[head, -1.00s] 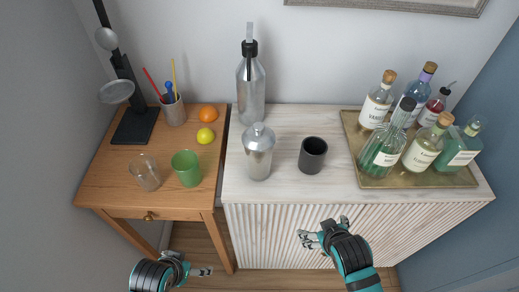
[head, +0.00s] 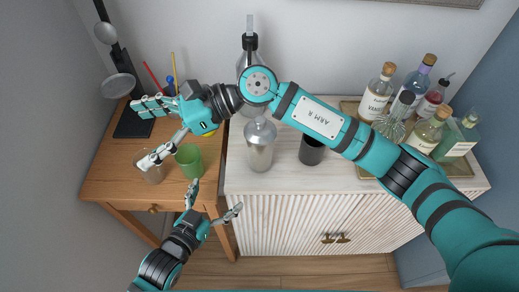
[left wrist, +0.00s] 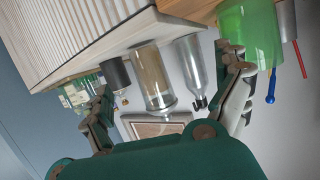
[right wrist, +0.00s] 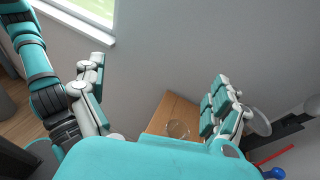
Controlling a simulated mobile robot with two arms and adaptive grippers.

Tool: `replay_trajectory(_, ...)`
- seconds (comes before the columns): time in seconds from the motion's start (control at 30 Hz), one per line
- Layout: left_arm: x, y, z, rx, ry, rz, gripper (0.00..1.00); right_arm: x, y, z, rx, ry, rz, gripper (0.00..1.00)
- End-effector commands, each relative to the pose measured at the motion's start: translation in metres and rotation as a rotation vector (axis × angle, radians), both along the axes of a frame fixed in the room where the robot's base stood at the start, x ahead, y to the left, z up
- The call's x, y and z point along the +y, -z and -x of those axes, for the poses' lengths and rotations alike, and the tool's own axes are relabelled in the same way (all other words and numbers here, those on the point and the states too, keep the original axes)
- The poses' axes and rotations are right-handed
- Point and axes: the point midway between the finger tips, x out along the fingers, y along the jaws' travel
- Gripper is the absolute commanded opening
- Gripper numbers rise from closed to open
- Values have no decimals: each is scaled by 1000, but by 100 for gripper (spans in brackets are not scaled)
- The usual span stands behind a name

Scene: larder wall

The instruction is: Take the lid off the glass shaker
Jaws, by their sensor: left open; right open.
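The glass shaker (head: 260,152) stands upright on the white cabinet, with its domed lid (head: 260,127) on top. The left wrist view shows the see-through shaker (left wrist: 151,77) upside down, beyond the fingers, its lid (left wrist: 169,113) towards the bottom. My left gripper (head: 217,198) is open and empty, low in front of the gap between table and cabinet, apart from the shaker. My right gripper (head: 140,134) is open, above the wooden table and well left of the shaker. My right arm crosses above the cabinet, just beyond the shaker's lid in the picture.
A tall spouted bottle (head: 242,63) stands behind, partly hidden by my right arm. A black cup (head: 311,152) is right of the shaker. A green cup (head: 188,162) and a clear glass (right wrist: 178,128) stand on the wooden table (head: 110,185). Several bottles fill a tray at right.

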Motion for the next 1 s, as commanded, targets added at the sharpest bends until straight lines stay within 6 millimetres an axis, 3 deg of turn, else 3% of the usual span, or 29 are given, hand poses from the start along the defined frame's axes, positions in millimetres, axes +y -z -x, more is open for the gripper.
replay_trajectory(0.03,-4,-2,0,-47,21,20,100,-17,30,-17,-186,-76,196,100)
replay_trajectory(0.13,-12,-10,2,-140,56,66,100,-74,73,-59,-455,-217,569,100)
replay_trajectory(0.2,-15,-15,4,-188,74,92,100,-114,82,-86,-558,-282,773,100)
replay_trajectory(0.3,-18,-19,7,-233,92,117,100,-160,79,-115,-635,-336,983,100)
replay_trajectory(0.4,-19,-22,8,-259,102,132,100,-187,71,-130,-664,-364,1106,100)
replay_trajectory(0.5,-21,-24,7,-271,105,138,100,-199,68,-137,-674,-375,1159,100)
replay_trajectory(0.67,-29,-25,-6,-275,104,141,100,-201,67,-137,-674,-379,1167,100)
replay_trajectory(1.0,-62,-25,-64,-275,104,141,100,-200,67,-137,-674,-377,1163,100)
